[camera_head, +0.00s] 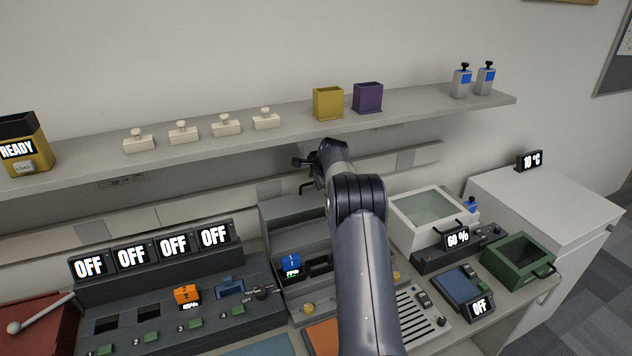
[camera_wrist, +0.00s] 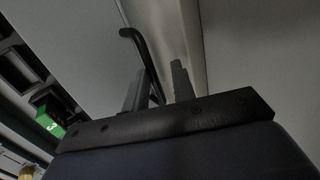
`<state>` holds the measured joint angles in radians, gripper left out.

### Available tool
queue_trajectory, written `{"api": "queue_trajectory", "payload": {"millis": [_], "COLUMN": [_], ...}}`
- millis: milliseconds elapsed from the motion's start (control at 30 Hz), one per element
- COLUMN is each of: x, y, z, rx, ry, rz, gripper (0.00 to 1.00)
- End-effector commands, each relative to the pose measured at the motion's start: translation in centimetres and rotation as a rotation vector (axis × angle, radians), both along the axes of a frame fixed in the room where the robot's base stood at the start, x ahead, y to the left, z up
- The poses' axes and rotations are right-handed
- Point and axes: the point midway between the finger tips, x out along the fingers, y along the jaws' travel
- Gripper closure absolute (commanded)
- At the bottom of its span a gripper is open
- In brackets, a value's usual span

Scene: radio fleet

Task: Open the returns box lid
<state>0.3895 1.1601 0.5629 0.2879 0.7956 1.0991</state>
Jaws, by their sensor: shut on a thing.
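A black bent handle (camera_wrist: 140,45) stands out from a pale grey panel (camera_wrist: 75,35) in the wrist view, and my gripper (camera_wrist: 158,88) is shut on it. In the head view my gripper (camera_head: 304,162) is up by the wall, below the shelf, partly hidden by my own arm. A black handle (camera_head: 307,187) shows just under it, above a grey box (camera_head: 278,212). This appears to be the returns box. My arm hides its right side, and I cannot tell how far its lid is raised.
A grey shelf (camera_head: 200,145) with small white items, yellow and purple bins hangs above my gripper. A grey console (camera_head: 215,315) stands front left. A white box (camera_head: 397,228), a green tray (camera_head: 512,277) and a white cabinet (camera_head: 560,205) stand to the right.

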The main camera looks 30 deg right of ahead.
Motion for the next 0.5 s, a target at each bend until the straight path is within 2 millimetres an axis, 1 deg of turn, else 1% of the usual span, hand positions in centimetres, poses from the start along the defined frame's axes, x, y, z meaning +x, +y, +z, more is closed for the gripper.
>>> {"api": "queue_trajectory", "payload": {"millis": [33,167,500], "x": [0.32,0.26,0.06], "y": [0.18,0.16,0.04], "z": [0.56,0.41,-0.04], "rx": [-0.003,-0.002,0.000], "ry": [-0.014,-0.011,-0.001], "rz": [0.001,0.002,0.000], "gripper": [0.81,0.70,0.70]}}
